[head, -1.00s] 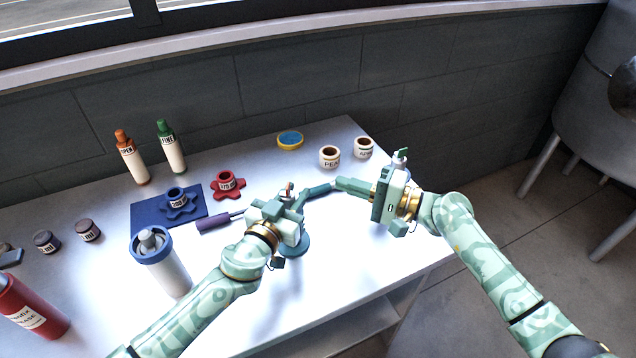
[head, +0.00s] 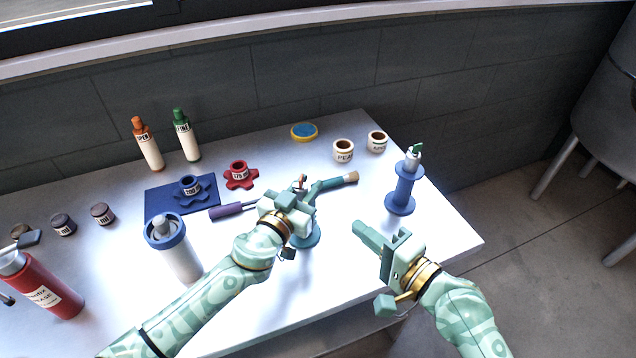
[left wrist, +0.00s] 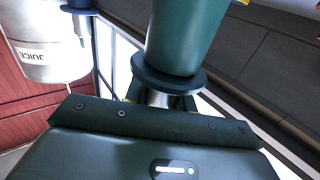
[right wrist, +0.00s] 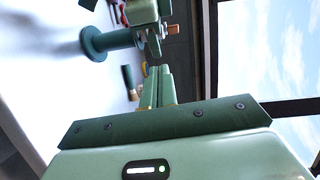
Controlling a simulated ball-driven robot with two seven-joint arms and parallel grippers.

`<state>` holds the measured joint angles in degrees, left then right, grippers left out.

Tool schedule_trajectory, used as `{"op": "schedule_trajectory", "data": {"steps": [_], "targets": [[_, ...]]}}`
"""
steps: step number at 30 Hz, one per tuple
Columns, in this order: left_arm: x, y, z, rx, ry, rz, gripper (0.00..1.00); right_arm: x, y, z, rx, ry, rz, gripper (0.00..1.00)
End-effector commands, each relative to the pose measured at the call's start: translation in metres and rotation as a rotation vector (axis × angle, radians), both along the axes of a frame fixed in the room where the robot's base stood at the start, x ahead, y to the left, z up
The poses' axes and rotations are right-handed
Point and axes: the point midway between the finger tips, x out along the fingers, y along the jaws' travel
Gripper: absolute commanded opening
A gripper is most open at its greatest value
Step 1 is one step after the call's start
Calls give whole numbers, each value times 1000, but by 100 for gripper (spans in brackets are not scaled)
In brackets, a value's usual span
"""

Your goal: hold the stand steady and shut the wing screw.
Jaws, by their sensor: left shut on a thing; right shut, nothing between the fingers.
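The teal stand has a round base (head: 308,238) on the table; my left gripper (head: 300,208) is shut on its column and hides most of it. The base and lower column also show in the right wrist view (right wrist: 96,45), and a dark green flanged part fills the top of the left wrist view (left wrist: 180,35). A small copper-brown piece, seemingly the wing screw (head: 300,182), stands just above the left gripper; it also shows in the right wrist view (right wrist: 172,29). My right gripper (head: 360,230) is shut and empty, apart from the stand, to its right.
A blue spool-like holder (head: 402,190) stands behind the right gripper. A purple-handled tool (head: 226,212) and a white, blue-rimmed container (head: 180,258) are left of the stand. The table's front right is clear.

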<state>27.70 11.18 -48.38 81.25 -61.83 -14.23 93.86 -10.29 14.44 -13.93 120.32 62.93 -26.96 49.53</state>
Motion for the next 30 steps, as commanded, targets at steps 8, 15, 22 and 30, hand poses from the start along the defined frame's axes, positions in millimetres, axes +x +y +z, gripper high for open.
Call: {"op": "schedule_trajectory", "data": {"steps": [8, 15, 22, 30], "targets": [[0, 0, 1, -1, -1, 0, 0, 15, -9, 24, 83, -33, -90, 0], [0, 0, 1, -1, 0, 0, 0, 51, 13, 25, 86, -31, -88, 0], [0, 0, 1, -1, -1, 0, 0, 93, 39, 24, 82, -29, -86, 0], [0, 0, 1, -1, -1, 0, 0, 102, 73, 23, 83, -28, -86, 0]]}}
